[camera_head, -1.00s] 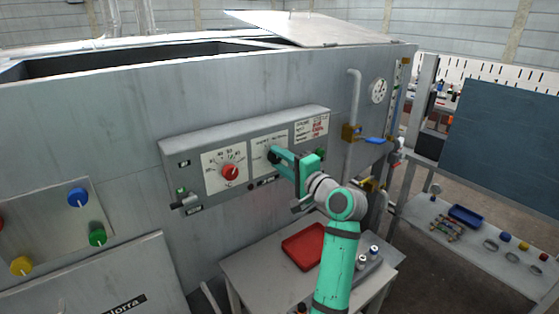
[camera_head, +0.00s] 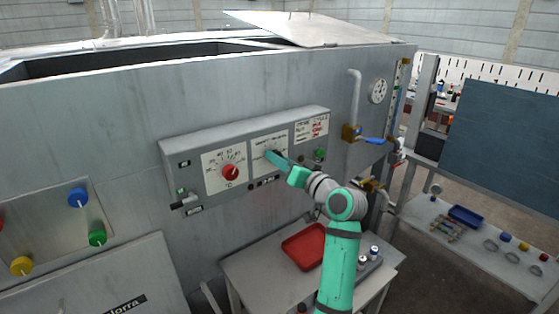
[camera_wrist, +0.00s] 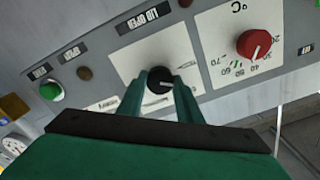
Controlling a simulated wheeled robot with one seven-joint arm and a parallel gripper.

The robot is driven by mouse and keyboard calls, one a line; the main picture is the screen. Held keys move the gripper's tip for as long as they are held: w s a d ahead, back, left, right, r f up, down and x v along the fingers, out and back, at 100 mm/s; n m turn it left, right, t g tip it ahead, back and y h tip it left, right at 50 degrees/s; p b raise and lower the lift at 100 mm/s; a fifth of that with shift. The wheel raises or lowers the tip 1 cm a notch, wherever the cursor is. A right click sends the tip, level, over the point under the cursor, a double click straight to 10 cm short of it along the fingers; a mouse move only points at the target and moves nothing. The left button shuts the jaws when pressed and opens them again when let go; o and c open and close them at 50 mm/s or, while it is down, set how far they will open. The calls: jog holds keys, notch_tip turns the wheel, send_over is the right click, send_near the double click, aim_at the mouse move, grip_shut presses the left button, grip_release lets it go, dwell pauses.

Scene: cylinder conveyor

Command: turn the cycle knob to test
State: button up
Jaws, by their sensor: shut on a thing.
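The cycle knob is a black round knob (camera_wrist: 158,79) on a white plate in the middle of the grey control panel (camera_head: 171,155). In the wrist view it sits between the two green fingers of my gripper (camera_wrist: 160,84), which is shut on it. A white pointer line shows on the knob.
A red temperature knob (camera_head: 230,172) is left of the cycle knob, also in the wrist view (camera_wrist: 254,44). A green button (camera_head: 319,154) is to the right. A lever (camera_head: 185,201) sits at the panel's left end. A red tray (camera_head: 303,246) lies on the table below.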

jog(key=n, duration=0.5)
jog(key=shift+f+n, duration=0.15)
jog(key=shift+n, duration=0.55)
jog(key=o, duration=1)
jog(key=shift+o, duration=0.2)
jog(key=v, duration=1.1)
jog(key=shift+a, duration=0.1)
